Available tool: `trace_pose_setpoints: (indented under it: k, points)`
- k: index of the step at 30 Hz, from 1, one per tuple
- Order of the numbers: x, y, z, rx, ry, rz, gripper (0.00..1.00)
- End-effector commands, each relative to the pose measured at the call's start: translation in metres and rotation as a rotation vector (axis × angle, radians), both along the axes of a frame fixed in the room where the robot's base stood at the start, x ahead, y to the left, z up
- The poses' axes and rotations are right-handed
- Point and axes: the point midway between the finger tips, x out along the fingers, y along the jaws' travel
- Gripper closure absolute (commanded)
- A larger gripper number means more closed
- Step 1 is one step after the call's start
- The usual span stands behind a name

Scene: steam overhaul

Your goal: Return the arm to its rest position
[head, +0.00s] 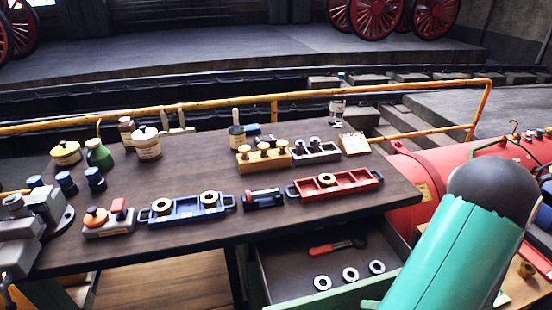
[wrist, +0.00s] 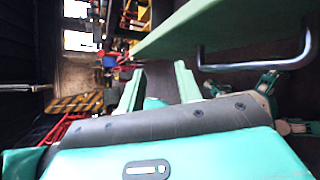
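My arm shows in the head view as a teal link with a dark rounded joint (head: 490,190) at the lower right, beside the workbench (head: 270,215). My gripper is outside the head view. In the wrist view my gripper (wrist: 158,85) has its two pale green fingers apart, with nothing seen between their tips. A green drawer front (wrist: 215,25) with a metal bar handle (wrist: 255,66) lies close to the right of the fingers, apart from them.
An open drawer (head: 285,262) under the bench holds a red-handled tool (head: 337,247) and three rings. A blue tray (head: 187,210) and a red tray (head: 335,187) stand on the bench. A yellow railing (head: 275,105) runs behind; a red boiler (head: 430,170) is at right.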

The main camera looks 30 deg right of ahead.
Motion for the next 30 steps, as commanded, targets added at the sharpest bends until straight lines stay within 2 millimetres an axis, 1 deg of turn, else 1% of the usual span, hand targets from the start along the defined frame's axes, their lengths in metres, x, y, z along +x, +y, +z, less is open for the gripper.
trace_pose_setpoints:
  k: [1, 3, 5, 9, 12, 17, 21, 26, 30]
  points:
    - [0.016, 0.010, 0.014, -0.091, -0.024, 0.117, 0.66]
    - [0.033, 0.025, 0.029, -0.210, -0.062, 0.272, 0.66]
    - [0.046, 0.037, 0.042, -0.311, -0.100, 0.405, 0.66]
    - [0.071, 0.070, 0.069, -0.541, -0.207, 0.719, 0.66]
    - [0.084, 0.093, 0.087, -0.701, -0.298, 0.945, 0.66]
    - [0.101, 0.129, 0.115, -0.954, -0.471, 1.302, 0.66]
    - [0.111, 0.159, 0.139, -1.173, -0.645, 1.610, 0.66]
    - [0.119, 0.193, 0.169, -1.424, -0.866, 1.948, 0.66]
    - [0.122, 0.223, 0.198, -1.651, -1.077, 2.228, 0.66]
